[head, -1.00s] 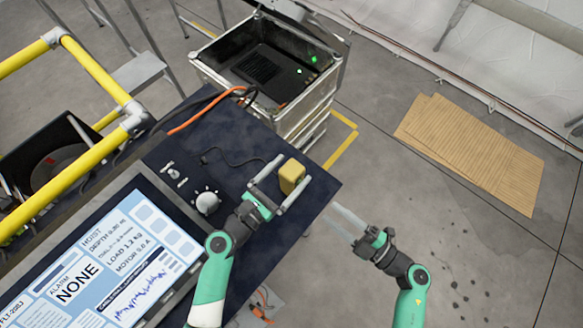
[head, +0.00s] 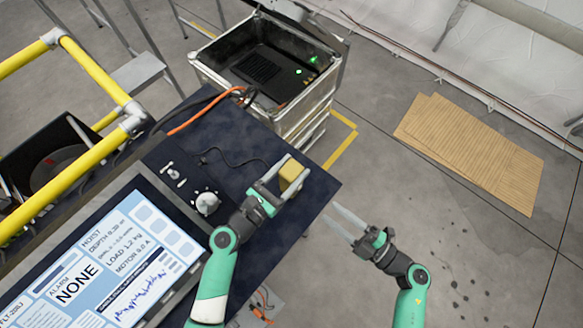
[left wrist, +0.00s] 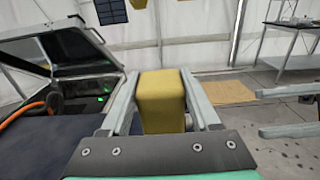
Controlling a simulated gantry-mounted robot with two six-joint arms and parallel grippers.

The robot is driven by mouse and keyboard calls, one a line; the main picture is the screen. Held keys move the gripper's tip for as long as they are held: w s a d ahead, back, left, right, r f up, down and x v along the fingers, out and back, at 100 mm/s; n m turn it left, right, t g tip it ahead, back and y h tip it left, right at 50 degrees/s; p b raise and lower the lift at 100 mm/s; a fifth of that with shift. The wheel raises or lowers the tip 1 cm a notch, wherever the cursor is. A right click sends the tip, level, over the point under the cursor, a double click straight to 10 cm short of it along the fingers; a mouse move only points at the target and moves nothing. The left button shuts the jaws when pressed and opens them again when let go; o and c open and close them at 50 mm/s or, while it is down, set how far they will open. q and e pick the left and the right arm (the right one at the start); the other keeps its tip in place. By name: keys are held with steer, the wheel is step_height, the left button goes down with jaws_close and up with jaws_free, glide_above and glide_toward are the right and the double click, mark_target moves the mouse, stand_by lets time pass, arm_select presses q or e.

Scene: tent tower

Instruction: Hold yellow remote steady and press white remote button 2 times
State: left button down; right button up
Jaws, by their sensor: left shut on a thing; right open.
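The yellow remote (head: 290,175) is a small boxy block standing on the dark table near its far right corner. My left gripper (head: 282,174) is shut on it, with one finger along each side. In the left wrist view the yellow remote (left wrist: 162,100) sits upright between the two grey fingers. The button on the remote is not visible in either view. My right gripper (head: 340,222) is open and empty, off the table's right edge; its fingers also show at the right of the left wrist view (left wrist: 288,112).
The dark table (head: 240,150) holds a round knob (head: 206,203), a thin black cable and a large screen (head: 110,265). An open metal case (head: 270,75) stands beyond the table. Yellow railing (head: 95,70) is at the left.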

jaws_close()
stand_by(1.6)
